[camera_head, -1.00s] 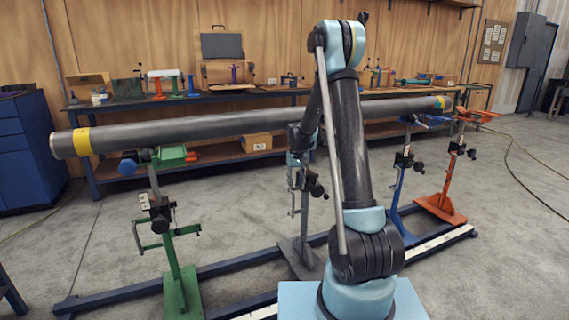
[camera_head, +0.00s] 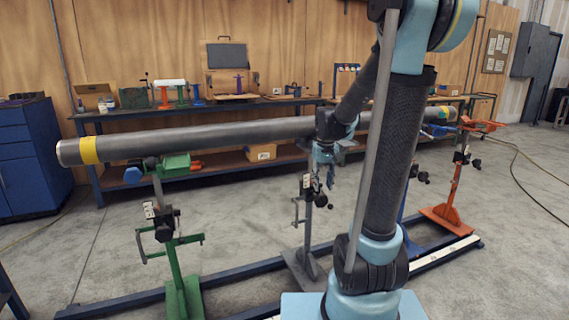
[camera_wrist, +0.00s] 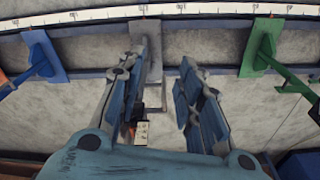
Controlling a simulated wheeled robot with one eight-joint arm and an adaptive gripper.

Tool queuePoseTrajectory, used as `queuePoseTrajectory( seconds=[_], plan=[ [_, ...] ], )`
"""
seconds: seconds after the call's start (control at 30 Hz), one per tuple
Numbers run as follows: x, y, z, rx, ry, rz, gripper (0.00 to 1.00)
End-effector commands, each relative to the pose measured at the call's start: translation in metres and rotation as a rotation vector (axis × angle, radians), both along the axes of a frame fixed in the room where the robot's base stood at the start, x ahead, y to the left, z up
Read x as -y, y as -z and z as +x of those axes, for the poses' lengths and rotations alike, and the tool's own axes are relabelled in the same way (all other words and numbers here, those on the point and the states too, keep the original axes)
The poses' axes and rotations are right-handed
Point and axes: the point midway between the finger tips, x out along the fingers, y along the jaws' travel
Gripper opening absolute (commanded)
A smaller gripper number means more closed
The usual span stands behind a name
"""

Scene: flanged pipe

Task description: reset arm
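My gripper (camera_wrist: 158,100) shows in the wrist view with its two fingers spread apart and nothing between them. In the head view my gripper (camera_head: 323,168) hangs in front of the middle of the pipe, fingers pointing down, above the grey stand. The long grey pipe (camera_head: 210,136) with yellow bands near its ends lies level across the stands. My arm hides part of it right of the middle.
A green stand (camera_head: 172,245), a grey stand (camera_head: 305,235) and an orange stand (camera_head: 455,190) rise from a blue floor rail (camera_head: 235,283). A blue stand (camera_head: 405,215) is partly hidden by my arm. A workbench (camera_head: 110,119) with tools stands behind.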

Motion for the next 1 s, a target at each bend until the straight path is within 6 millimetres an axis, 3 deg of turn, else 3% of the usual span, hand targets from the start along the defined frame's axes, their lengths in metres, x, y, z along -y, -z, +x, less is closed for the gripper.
queuePoseTrajectory(
  seconds=[0.47, 1.0],
  plan=[
    [0.024, -0.010, -0.106, 0.038, 0.036, 0.003, 0.33],
    [0.042, 0.022, -0.211, 0.082, 0.077, 0.005, 0.33]
  ],
)
